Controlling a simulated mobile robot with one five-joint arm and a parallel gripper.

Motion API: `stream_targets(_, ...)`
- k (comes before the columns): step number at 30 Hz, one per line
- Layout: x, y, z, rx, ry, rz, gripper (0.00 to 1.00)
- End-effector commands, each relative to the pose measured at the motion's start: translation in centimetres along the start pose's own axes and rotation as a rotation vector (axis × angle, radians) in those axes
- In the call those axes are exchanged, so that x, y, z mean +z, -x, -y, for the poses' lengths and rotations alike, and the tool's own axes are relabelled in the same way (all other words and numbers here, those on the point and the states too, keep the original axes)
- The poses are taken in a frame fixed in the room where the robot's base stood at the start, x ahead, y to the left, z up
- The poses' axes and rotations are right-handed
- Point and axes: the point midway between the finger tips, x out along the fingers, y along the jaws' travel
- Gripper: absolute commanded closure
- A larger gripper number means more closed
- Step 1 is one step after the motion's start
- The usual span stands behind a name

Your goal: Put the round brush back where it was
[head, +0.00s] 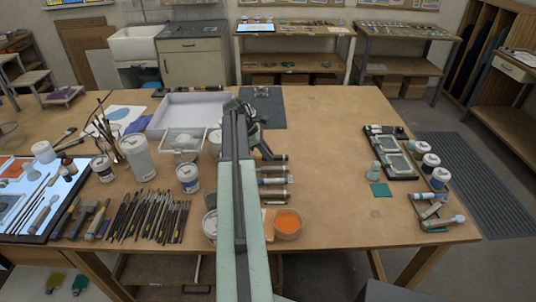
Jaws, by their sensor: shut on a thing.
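My arm reaches forward over the middle of the table, and my gripper (257,146) is at its far end, partly hidden behind the arm's dark links. It is shut on a slim thing, taken to be the round brush, whose shape is mostly hidden there. Below the gripper, several short handled or tube-like pieces (273,181) lie side by side on the wooden table (335,160). Many thin brushes (150,216) lie in a row at the front left. Taller brushes stand in a container (103,168) on the left.
A white tray (192,109) and a tall white pot (138,158) stand left of my arm. An orange bowl (288,224) is close on its right. A dark rack (391,154) and several jars are at the right. The table's right-centre is mostly clear.

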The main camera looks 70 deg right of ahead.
Motion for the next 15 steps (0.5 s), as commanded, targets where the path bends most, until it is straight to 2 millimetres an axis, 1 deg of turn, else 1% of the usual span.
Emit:
stream_targets(10,-0.19,-0.35,0.0,0.0,0.0,0.0,1.0)
stream_targets(11,-0.16,-0.3,0.0,0.0,0.0,0.0,0.72)
stream_targets(12,-0.16,-0.29,0.0,0.0,0.0,0.0,0.61)
stream_targets(13,-0.16,-0.29,0.0,0.0,0.0,0.0,0.55)
stream_targets(15,-0.15,-0.29,0.0,0.0,0.0,0.0,0.55)
